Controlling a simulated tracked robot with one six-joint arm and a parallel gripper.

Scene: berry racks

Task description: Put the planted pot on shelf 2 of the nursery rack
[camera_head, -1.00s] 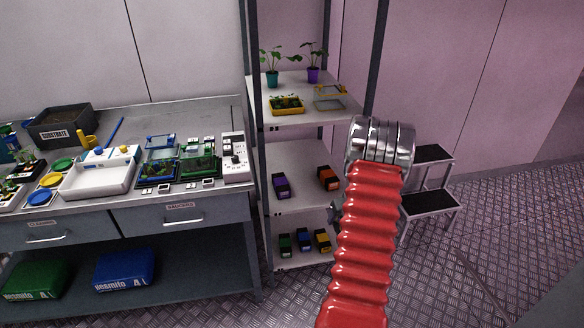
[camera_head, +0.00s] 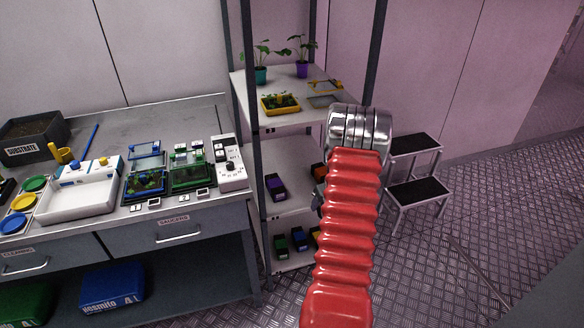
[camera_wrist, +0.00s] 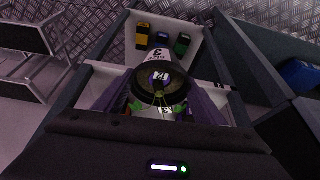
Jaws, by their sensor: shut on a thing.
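In the wrist view my gripper (camera_wrist: 161,98) is shut on the planted pot (camera_wrist: 154,54). The pot is pale with a printed 3 and a dark round rim. Its mouth faces the wrist camera, with soil and green leaves showing. In the head view the pot and most of my gripper are hidden behind my red arm. The nursery rack (camera_head: 249,150) has a top shelf (camera_head: 292,82), a middle shelf (camera_head: 291,200) and a low shelf (camera_head: 285,262) in view. I cannot read which is shelf 2. In the wrist view the pot appears over the rack.
The top shelf carries a teal pot (camera_head: 261,76), a purple pot (camera_head: 301,71) and a yellow tray (camera_head: 281,105). A purple box (camera_head: 275,188) and an orange one stand on the middle shelf. A workbench (camera_head: 180,112) is left, a step stool (camera_head: 418,193) right.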

